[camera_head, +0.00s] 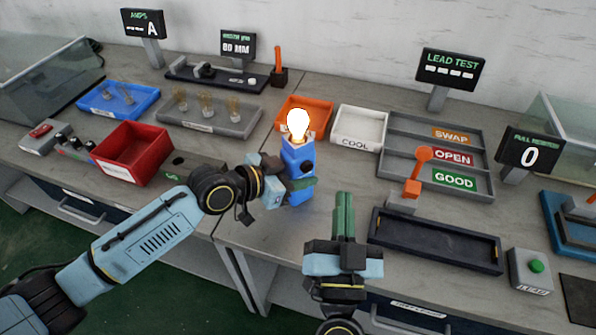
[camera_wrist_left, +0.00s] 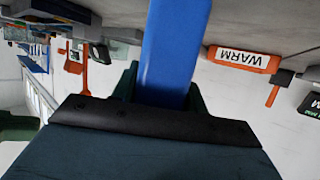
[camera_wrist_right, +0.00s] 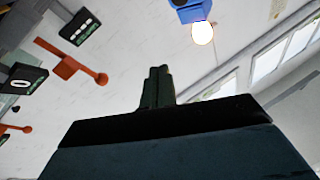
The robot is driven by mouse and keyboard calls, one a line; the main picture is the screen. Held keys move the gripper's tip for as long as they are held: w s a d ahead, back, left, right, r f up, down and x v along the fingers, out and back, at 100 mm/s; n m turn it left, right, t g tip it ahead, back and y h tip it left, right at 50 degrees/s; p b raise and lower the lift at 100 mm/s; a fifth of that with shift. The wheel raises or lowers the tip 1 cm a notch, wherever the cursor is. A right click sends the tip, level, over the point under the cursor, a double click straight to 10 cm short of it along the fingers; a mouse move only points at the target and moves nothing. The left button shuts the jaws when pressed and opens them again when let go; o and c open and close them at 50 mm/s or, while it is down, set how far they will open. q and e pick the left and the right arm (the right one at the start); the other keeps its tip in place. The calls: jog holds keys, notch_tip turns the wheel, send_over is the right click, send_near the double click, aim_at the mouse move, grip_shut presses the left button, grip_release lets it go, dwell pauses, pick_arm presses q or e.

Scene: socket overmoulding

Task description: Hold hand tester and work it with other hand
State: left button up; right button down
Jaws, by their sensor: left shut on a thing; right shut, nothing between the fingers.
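The hand tester (camera_head: 297,160) is a blue upright body with a glowing bulb (camera_head: 298,123) at its top and a dark round part on its front. My left gripper (camera_head: 300,184) is shut around its body from the left. In the left wrist view the blue body (camera_wrist_left: 172,55) runs between the fingers. My right gripper (camera_head: 344,205) is shut and empty, fingers pointing up, to the lower right of the tester and apart from it. In the right wrist view the closed fingers (camera_wrist_right: 158,85) stand in the middle, and the tester (camera_wrist_right: 193,10) with its lit bulb shows at the top.
Behind the tester are an orange tray (camera_head: 318,106) and a white COOL tray (camera_head: 346,142). A grey rack labelled SWAP, OPEN, GOOD (camera_head: 400,128) and an orange lever (camera_head: 413,185) stand to the right. A dark empty tray (camera_head: 440,243) lies right of my right gripper. A red bin (camera_head: 148,133) is at left.

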notch_tip(320, 180, down, 2)
jog(key=m+g+h, duration=0.2)
jog(key=m, duration=0.3)
send_near(316, 158)
jog(key=shift+h, duration=0.3)
jog(key=shift+x, duration=2.05)
jog(key=shift+d, duration=0.1)
jog(key=shift+w+a, duration=0.2)
jog(key=shift+w, duration=0.15)
jog(key=shift+s, duration=0.15)
jog(key=shift+s+d, duration=0.25)
jog(key=shift+s, duration=0.05)
